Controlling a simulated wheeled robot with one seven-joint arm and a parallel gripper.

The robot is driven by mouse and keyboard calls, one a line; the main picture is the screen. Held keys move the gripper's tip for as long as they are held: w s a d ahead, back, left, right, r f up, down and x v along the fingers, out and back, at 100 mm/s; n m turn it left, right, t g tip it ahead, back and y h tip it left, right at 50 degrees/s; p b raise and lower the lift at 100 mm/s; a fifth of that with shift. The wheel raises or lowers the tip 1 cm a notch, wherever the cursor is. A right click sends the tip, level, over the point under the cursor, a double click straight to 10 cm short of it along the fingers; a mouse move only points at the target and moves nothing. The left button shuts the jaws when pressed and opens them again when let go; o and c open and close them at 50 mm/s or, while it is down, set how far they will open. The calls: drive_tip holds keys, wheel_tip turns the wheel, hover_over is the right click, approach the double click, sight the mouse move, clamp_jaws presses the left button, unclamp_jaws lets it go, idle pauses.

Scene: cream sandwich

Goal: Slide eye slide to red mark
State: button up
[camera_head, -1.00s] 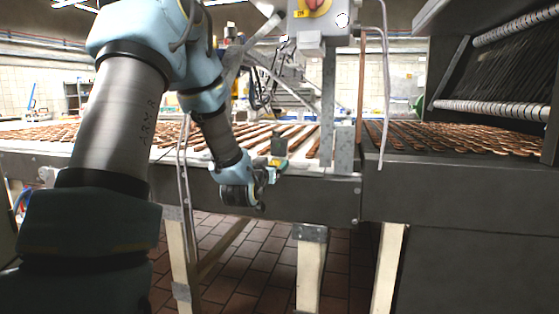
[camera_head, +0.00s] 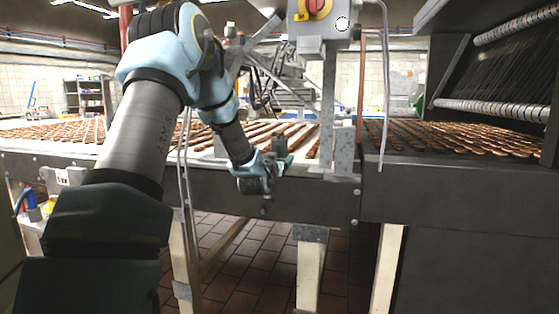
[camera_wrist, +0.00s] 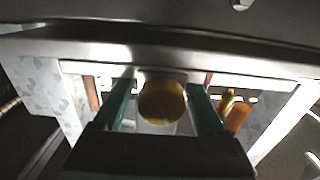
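My gripper (camera_head: 274,167) is at the front edge of the conveyor, left of the grey upright post. In the wrist view its two green fingers (camera_wrist: 163,88) stand apart, one on each side of a round yellow-brown piece (camera_wrist: 162,101). A narrow gap shows at the left finger; contact on the right is unclear. The piece may be the eye slide, but I cannot be sure. A small red streak (camera_wrist: 208,78) shows beside the right finger and may be the red mark. In the head view, my gripper hides the piece.
A grey switch box with a red knob (camera_head: 317,9) hangs above the upright post (camera_head: 343,150). Brown biscuits (camera_head: 430,136) lie in rows on the belt. An orange piece (camera_wrist: 238,118) is right of my fingers. The dark conveyor side (camera_head: 320,187) runs along the front.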

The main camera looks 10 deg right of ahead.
clamp_jaws()
idle(0.4)
